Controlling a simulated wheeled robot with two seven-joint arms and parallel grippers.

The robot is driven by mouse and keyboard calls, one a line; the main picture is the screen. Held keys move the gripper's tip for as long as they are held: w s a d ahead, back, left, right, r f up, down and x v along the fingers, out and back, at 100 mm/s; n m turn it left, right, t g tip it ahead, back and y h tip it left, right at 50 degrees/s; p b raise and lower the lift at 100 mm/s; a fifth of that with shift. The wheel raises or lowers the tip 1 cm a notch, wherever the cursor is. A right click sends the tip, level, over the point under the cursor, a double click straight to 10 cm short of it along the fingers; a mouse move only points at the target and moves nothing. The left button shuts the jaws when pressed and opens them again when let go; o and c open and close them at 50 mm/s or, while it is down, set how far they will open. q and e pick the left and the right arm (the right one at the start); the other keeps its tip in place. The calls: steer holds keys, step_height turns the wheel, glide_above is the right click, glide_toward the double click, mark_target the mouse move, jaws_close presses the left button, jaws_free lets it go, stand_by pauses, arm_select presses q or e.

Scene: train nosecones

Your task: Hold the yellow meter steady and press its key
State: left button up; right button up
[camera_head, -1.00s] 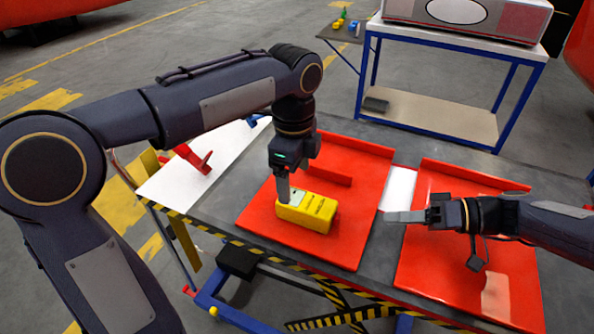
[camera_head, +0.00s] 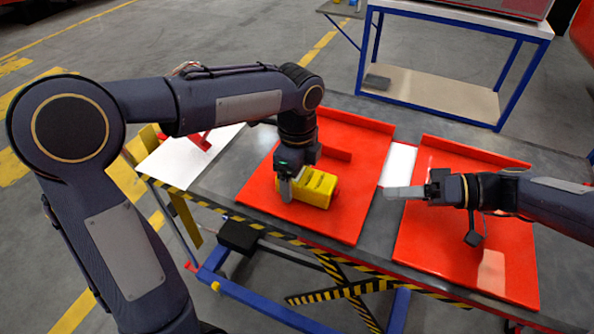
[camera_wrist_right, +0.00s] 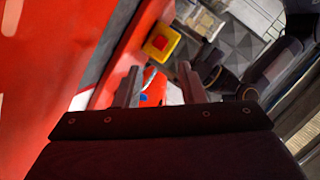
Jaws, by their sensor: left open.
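The yellow meter (camera_head: 320,188) lies on the left red tray in the head view. Its left end is partly hidden by my left gripper. My left gripper (camera_head: 286,192) is open and points down at the meter's near left end; I cannot tell whether its fingers touch the meter. The meter's key cannot be made out. My right gripper (camera_head: 405,192) is level and points left, above the gap between the two trays and apart from the meter. In the right wrist view its two fingers (camera_wrist_right: 157,88) stand apart with nothing between them.
The left red tray (camera_head: 350,220) and right red tray (camera_head: 430,255) lie on the grey table, with a white sheet (camera_head: 398,165) between them. Another white sheet (camera_head: 170,160) is at the left. A yellow box with a red centre (camera_wrist_right: 160,43) shows in the right wrist view.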

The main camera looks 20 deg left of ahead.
arm_select(q)
steer(key=c, duration=1.3)
arm_select(e)
steer(key=shift+c, duration=0.5)
jaws_close()
arm_select(q)
steer(key=shift+s+f, duration=0.1)
steer(key=shift+f, duration=0.05)
stand_by(0.5)
